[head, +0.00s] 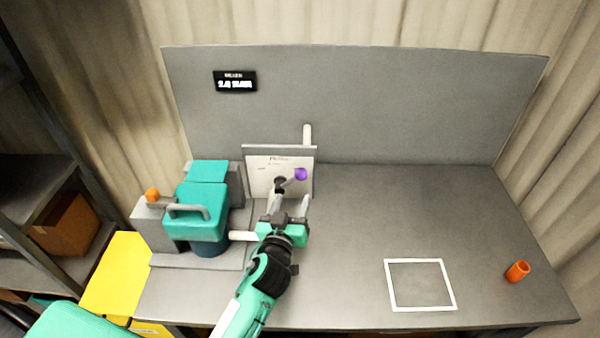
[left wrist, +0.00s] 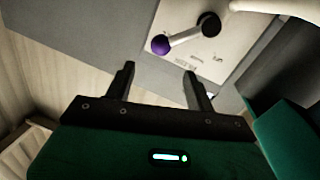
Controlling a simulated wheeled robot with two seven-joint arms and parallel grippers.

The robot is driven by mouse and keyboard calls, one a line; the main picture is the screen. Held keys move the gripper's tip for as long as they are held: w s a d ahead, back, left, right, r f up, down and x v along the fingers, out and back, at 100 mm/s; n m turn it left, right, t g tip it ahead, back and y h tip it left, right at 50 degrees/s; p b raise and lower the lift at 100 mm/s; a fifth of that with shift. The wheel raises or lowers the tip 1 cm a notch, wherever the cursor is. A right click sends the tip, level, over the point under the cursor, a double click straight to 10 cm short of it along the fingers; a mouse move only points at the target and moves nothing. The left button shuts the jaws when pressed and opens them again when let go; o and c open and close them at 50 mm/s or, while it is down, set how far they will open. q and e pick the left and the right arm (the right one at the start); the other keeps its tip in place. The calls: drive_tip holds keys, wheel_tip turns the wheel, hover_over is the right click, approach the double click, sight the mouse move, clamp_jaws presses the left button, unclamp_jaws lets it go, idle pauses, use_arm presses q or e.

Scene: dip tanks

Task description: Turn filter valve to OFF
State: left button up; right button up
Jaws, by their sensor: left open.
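The filter valve has a black hub (head: 280,184) on a white label plate (head: 262,166) and a short lever ending in a purple ball knob (head: 300,174). In the head view the lever points right and slightly up; the plate's lettering is too small to read. The left wrist view shows the purple knob (left wrist: 160,45), the pale lever (left wrist: 185,37) and the hub (left wrist: 208,25). My left gripper (head: 290,204) is open and empty in front of the plate, just below the knob. In the left wrist view its fingers (left wrist: 159,72) point toward the knob, with a visible gap. My right gripper is out of view.
A teal filter unit (head: 203,190) with a grey handle stands left of the plate. An orange ball (head: 152,195) tops the grey box beside it. A dark display (head: 235,81) hangs on the back panel. A white square outline (head: 455,298) and orange cup (head: 517,271) lie right; the bench middle is clear.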

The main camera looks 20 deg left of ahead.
sight(299, 178)
use_arm(q)
drive_tip(key=w, duration=0.3)
drive_tip(key=w+p, duration=0.1)
drive_tip(key=w, duration=0.1)
drive_tip(key=w+p, duration=0.1)
drive_tip(key=w, duration=0.2)
drive_tip(key=shift+w+a, duration=0.35)
drive_tip(key=shift+a, duration=0.05)
drive_tip(key=shift+w, duration=0.3)
drive_tip(key=shift+w+f, duration=0.1)
drive_tip(key=shift+w, duration=0.1)
drive_tip(key=shift+a, duration=0.1)
clamp_jaws()
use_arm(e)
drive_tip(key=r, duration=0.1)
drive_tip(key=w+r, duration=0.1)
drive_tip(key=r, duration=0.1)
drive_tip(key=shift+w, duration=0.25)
